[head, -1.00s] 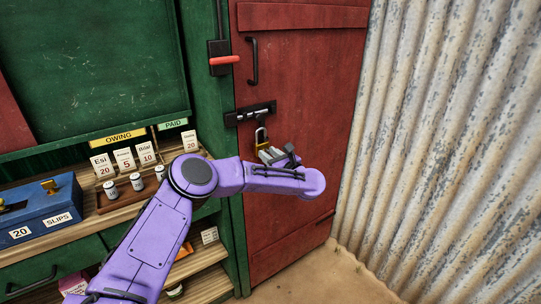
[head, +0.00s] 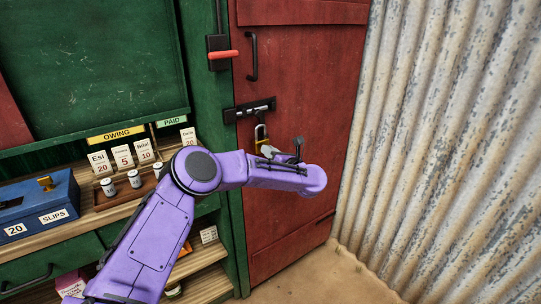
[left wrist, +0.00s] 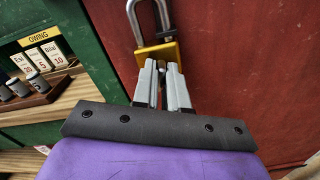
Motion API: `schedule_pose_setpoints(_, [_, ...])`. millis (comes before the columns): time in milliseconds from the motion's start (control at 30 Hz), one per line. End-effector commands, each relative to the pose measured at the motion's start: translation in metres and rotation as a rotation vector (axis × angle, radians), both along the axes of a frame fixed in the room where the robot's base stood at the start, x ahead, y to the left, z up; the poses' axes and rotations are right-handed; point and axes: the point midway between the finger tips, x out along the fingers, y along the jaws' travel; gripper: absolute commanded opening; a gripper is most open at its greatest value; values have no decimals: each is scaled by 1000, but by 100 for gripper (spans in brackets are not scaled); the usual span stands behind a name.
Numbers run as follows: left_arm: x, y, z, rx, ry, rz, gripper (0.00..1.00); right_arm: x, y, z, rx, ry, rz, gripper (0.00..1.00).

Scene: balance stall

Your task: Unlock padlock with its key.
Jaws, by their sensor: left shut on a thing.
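The brass padlock (head: 261,132) hangs by its grey shackle from the black bolt (head: 250,110) on the red door. It also shows large in the left wrist view (left wrist: 158,53), with the top of the shackle cut off. I cannot tell whether the shackle is locked or released. My left gripper (head: 267,151) is right below the padlock, its fingers pointing up at the underside. In the left wrist view its fingertips (left wrist: 162,70) are nearly together on a small dark piece, likely the key, mostly hidden between them. I cannot tell how deep it sits in the padlock. My right gripper is out of view.
A counter at left holds a blue box (head: 40,208), cards and small jars in a wooden tray. A corrugated wall (head: 440,120) stands at right.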

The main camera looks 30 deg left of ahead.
Motion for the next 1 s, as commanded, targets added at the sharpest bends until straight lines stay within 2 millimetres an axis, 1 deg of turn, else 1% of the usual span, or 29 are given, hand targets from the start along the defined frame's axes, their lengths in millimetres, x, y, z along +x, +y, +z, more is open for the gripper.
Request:
schedule_pose_setpoints(100, [0,-1,-1,43,102,0,0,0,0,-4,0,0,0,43])
schedule_pose_setpoints(400, [1,0,-1,151,366,2,0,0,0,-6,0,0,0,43])
schedule_pose_setpoints(1000, [1,0,-2,358,868,2,0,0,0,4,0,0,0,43])
